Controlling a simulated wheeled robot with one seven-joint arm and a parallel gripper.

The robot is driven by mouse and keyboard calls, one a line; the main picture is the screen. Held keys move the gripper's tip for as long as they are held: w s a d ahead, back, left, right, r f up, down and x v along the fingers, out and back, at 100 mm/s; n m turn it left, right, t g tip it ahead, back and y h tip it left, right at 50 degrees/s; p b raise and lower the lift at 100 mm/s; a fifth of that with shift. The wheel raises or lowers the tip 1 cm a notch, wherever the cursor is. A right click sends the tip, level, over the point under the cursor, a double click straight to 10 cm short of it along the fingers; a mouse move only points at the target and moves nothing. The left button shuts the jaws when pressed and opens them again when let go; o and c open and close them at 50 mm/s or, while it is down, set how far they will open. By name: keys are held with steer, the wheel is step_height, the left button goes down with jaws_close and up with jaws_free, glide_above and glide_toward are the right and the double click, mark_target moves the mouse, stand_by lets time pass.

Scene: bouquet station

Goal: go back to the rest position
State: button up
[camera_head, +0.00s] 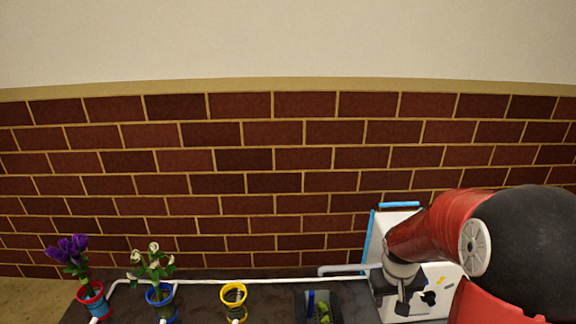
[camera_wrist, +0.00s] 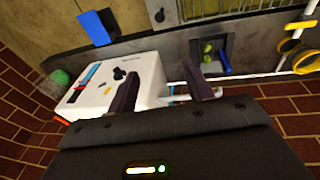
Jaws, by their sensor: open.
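My gripper (camera_head: 403,296) is at the right of the head view, in front of a white panel, and my red arm covers part of that panel. In the wrist view its two dark fingers (camera_wrist: 162,84) stand wide apart with nothing between them. The left finger overlaps the face of a white box (camera_wrist: 110,86). The right finger is in front of the grey table, near a small dark tray (camera_wrist: 228,47). Whether the fingers touch anything is unclear.
Purple flowers (camera_head: 69,250) stand in a red-rimmed holder and white flowers (camera_head: 152,262) in a blue one. A yellow holder (camera_head: 233,291) looks empty. A white rail (camera_head: 200,281) runs along the table's back. A blue block (camera_wrist: 97,27) lies left in the wrist view.

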steer(key=s+a+r, duration=0.2)
steer(key=s+r, duration=0.1)
steer(key=r, duration=0.1)
steer(key=s+a+r+t+p, duration=0.1)
steer(key=s+r, duration=0.1)
steer(key=r, duration=0.3)
steer(key=s+a+r+t, duration=0.1)
steer(key=s+a+r, duration=0.1)
steer(key=r, duration=0.3)
steer(key=shift+s+a, duration=0.3)
steer(key=shift+s, duration=0.5)
steer(key=shift+t+y, duration=0.8)
steer(key=shift+t, duration=0.1)
steer(key=s+a+r, duration=0.1)
steer(key=s, duration=0.2)
steer(key=s+a+r+p, duration=0.1)
steer(key=s+r, duration=0.1)
steer(key=s, duration=0.1)
steer(key=s+a+r, duration=0.2)
steer(key=s, duration=0.1)
steer(key=shift+s+r, duration=0.1)
steer(key=shift+s, duration=0.15)
